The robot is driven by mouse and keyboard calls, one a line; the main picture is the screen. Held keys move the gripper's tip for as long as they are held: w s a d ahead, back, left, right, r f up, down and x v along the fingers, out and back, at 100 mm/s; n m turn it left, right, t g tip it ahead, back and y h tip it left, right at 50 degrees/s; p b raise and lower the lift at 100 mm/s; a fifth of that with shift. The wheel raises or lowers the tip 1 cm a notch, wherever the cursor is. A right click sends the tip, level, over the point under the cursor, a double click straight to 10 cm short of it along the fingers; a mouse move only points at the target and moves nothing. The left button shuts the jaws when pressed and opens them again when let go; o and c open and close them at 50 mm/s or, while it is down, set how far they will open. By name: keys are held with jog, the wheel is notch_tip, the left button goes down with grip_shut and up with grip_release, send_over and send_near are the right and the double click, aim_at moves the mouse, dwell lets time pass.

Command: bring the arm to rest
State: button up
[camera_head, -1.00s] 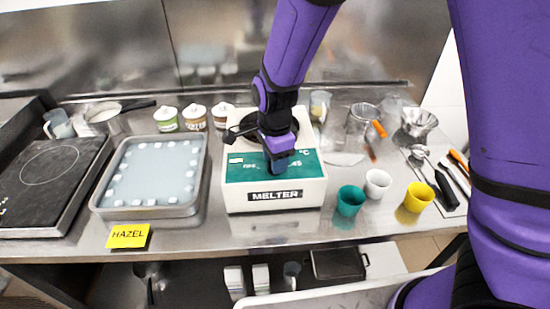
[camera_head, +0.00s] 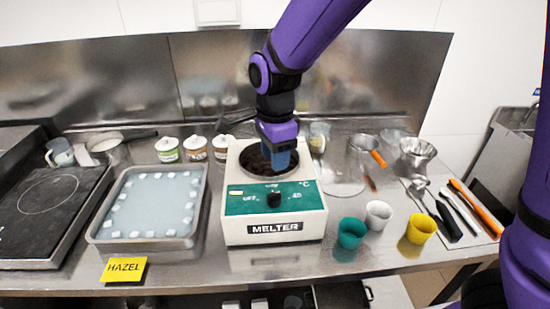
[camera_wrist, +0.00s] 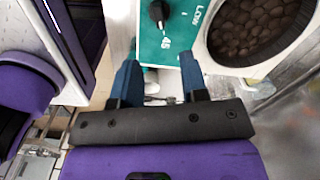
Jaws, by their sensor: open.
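My gripper (camera_head: 279,160) hangs from my purple arm above the melter (camera_head: 274,232), pointing down. In the head view its blue fingers overlap the melter's round opening. In the wrist view the two fingers of my gripper (camera_wrist: 158,72) stand apart with nothing between them. The wrist view also shows the melter's green panel (camera_wrist: 172,40) with its black knob (camera_wrist: 158,12), and the opening with dark brown, lumpy contents (camera_wrist: 252,25).
A tray with white pieces along its edge (camera_head: 205,200) and a dark hob (camera_head: 45,215) stand left. Teal (camera_head: 351,232), white (camera_head: 378,214) and yellow (camera_head: 420,228) cups stand right of the melter. Several labelled jars (camera_head: 195,148) stand behind. A steel wall backs the counter.

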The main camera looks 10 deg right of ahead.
jog(key=s+d+r+n+t+y, duration=0.1)
jog(key=s+d+r+n, duration=0.25)
jog(key=d+r, duration=0.35)
jog(key=s+d+r+n+t+y, duration=0.1)
jog(key=s+d+r+n, duration=0.3)
jog(key=d, duration=0.4)
jog(key=s+d+r+n+t+h, duration=0.2)
jog(key=s+d+r+n+t, duration=0.1)
jog(key=s+d+r+n, duration=0.2)
jog(key=s+d+n, duration=0.2)
jog(key=s+d, duration=0.2)
jog(key=s, duration=0.2)
jog(key=shift+s, duration=0.15)
